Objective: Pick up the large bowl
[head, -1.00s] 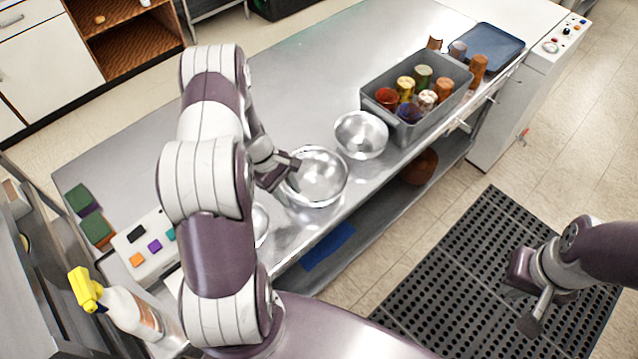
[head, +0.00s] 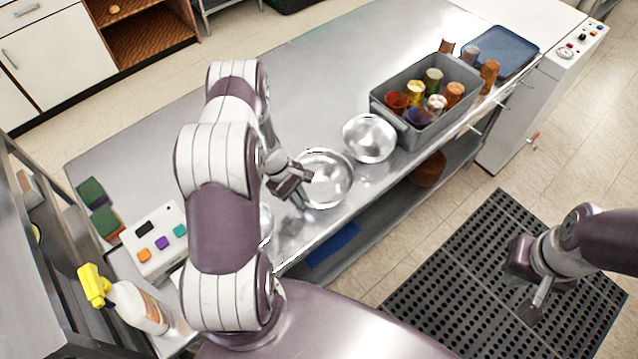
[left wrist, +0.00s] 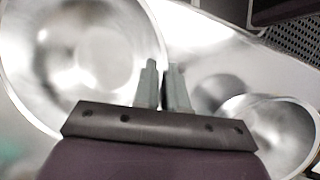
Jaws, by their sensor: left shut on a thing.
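The large bowl (head: 332,184) is shiny metal and sits upright on the steel counter, near its front edge. In the left wrist view it fills the upper left (left wrist: 88,55). My left gripper (head: 302,196) is at its left rim in the head view. In the left wrist view its fingers (left wrist: 164,85) are close together at the rim, shut on it. The exact contact is small and partly hidden. My right gripper (head: 532,295) is away over the black floor mat; its finger gap is unclear.
Another metal bowl (head: 370,138) stands close behind to the right. A third (head: 266,222) is mostly hidden by my left arm. A grey bin (head: 428,138) of cups and a blue tray (head: 503,52) stand farther right. The counter (head: 310,85) behind the bowls is clear.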

